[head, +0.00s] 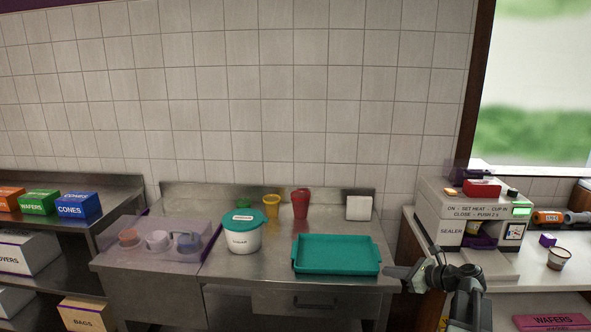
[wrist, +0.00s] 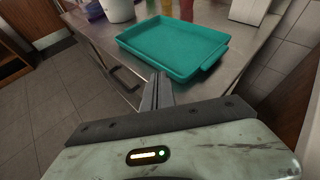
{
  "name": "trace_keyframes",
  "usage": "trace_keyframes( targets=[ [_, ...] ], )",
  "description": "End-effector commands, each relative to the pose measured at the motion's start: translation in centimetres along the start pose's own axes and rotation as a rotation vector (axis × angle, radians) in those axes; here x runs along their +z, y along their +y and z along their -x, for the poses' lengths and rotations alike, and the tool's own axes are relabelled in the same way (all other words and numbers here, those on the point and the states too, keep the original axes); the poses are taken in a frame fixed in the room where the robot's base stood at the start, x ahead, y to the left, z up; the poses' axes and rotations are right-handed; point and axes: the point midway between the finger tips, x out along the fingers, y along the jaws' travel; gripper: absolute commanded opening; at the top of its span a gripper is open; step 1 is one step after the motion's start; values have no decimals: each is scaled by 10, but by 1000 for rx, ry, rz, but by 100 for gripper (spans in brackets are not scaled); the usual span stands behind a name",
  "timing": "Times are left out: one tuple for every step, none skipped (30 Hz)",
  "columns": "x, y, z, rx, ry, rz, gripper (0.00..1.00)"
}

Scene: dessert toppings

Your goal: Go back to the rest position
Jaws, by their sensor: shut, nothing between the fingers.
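My gripper (head: 424,276) is at the lower right in the head view, close to the right front corner of the steel counter. In the wrist view my gripper (wrist: 160,78) is shut, with its fingers together and nothing between them. It points toward the near edge of the teal tray. My arm comes up from the bottom right of the head view.
The empty teal tray (head: 336,268) lies on the steel counter (head: 240,277), left of my gripper. The sealer (head: 452,232) stands on the right counter.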

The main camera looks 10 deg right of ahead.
Motion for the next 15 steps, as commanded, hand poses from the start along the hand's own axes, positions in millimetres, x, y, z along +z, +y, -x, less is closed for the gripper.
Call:
trace_keyframes(
  targets=[
    [16, 32, -32, 70, 29, 64, 0],
    [22, 51, -50, 111, 51, 109, 0],
    [29, 78, -73, 166, 79, 175, 0],
    [33, 99, -89, 209, 101, 229, 0],
    [37, 120, -103, 253, 122, 288, 0],
    [41, 149, -121, 313, 151, 371, 0],
    [43, 170, -132, 356, 171, 437, 0],
    [44, 191, -143, 400, 190, 505, 0],
    [45, 218, -154, 458, 213, 596, 0],
    [44, 237, -160, 501, 230, 666, 0],
    [44, 254, -166, 542, 246, 738, 0],
    [42, 276, -171, 596, 264, 832, 0],
    [40, 291, -174, 637, 277, 903, 0],
    [38, 305, -176, 678, 290, 976, 0],
    [34, 322, -177, 732, 305, 1075, 0]
  ],
)
